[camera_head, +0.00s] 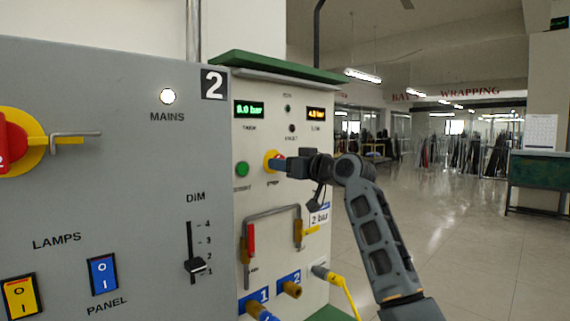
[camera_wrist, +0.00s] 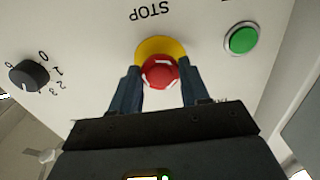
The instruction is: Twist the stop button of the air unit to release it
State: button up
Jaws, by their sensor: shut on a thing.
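The stop button (camera_wrist: 160,73) is a red mushroom knob with white marks on a yellow collar (camera_wrist: 152,45), under the label STOP in the wrist view, which shows the panel upside down. My gripper (camera_wrist: 158,88) has one finger on each side of the red knob and is shut on it. In the head view my gripper (camera_head: 281,164) reaches the air unit (camera_head: 258,202) from the right. There the yellow collar (camera_head: 268,157) shows at the fingertips, and the red knob is mostly hidden by my fingers.
A green button (camera_head: 242,169) sits left of the stop button. A black knob (camera_wrist: 28,76) is near it in the wrist view. Below are a metal bar handle (camera_head: 270,213), hose ports and a yellow cable (camera_head: 343,286). A grey switch panel (camera_head: 130,190) stands left; open floor lies right.

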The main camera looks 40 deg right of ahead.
jog(key=o, duration=1.1)
jog(key=shift+w, duration=0.1)
jog(key=shift+c, duration=0.2)
jog(key=s+b, duration=0.2)
jog(key=s, duration=0.5)
jog(key=shift+s, duration=0.4)
jog(key=shift+d+f, duration=0.1)
